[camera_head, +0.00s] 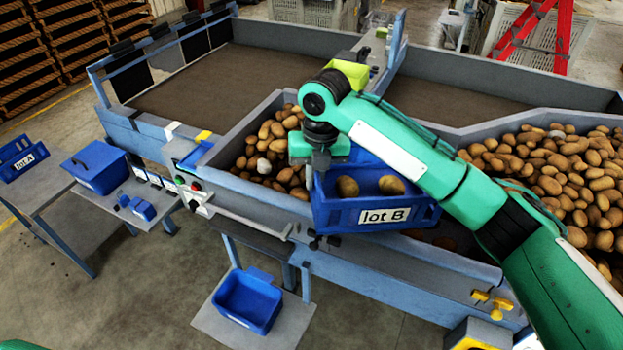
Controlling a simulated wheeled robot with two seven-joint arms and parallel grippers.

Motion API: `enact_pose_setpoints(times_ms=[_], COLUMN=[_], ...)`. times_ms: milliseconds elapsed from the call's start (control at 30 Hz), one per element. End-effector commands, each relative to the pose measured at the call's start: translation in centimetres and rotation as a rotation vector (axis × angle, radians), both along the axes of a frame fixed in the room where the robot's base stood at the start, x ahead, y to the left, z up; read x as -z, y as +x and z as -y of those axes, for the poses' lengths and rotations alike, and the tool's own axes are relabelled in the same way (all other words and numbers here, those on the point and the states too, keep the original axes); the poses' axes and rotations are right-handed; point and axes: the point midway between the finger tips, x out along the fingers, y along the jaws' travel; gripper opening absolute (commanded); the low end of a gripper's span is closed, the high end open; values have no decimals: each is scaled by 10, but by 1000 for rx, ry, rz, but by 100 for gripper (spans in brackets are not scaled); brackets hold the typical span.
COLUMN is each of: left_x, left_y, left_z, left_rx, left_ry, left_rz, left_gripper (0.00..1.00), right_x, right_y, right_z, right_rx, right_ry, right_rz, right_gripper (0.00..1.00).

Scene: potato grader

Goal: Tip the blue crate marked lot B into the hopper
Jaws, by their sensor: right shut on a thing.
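The blue crate marked lot B (375,214) hangs over the front rim of the grader, tilted slightly, with its label facing me. Two potatoes (391,185) show in it; my arm hides part of its inside. My right gripper (320,163) is shut on the crate at its left end. Potatoes fill a grey-walled compartment (224,150) behind and left of the crate, and a larger heap (548,175) lies in the bay on the right. I cannot tell for sure which bay is the hopper. My left gripper is not in view.
A small blue crate marked lot A (22,160) stands on a table at the far left, with a blue lidded box (95,165) beside it. An empty blue bin (248,300) stands low in front. A control panel (192,192) is on the grader's front.

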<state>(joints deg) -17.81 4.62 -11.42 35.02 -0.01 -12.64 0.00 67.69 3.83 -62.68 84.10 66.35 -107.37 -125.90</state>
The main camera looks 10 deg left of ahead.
Motion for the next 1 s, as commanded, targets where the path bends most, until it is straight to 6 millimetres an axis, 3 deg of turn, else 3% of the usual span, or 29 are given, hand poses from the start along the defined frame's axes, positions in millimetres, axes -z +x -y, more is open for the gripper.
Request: enact_pose_setpoints(times_ms=[400, 1000], left_x=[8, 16], left_y=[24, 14], left_z=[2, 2], left_rx=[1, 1], left_ry=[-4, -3], left_rz=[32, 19], left_gripper=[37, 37], right_x=[-13, -33], right_y=[5, 11], right_z=[15, 35], right_rx=[1, 1], right_ry=[123, 248], right_rz=[-35, -72], right_gripper=[0, 0])
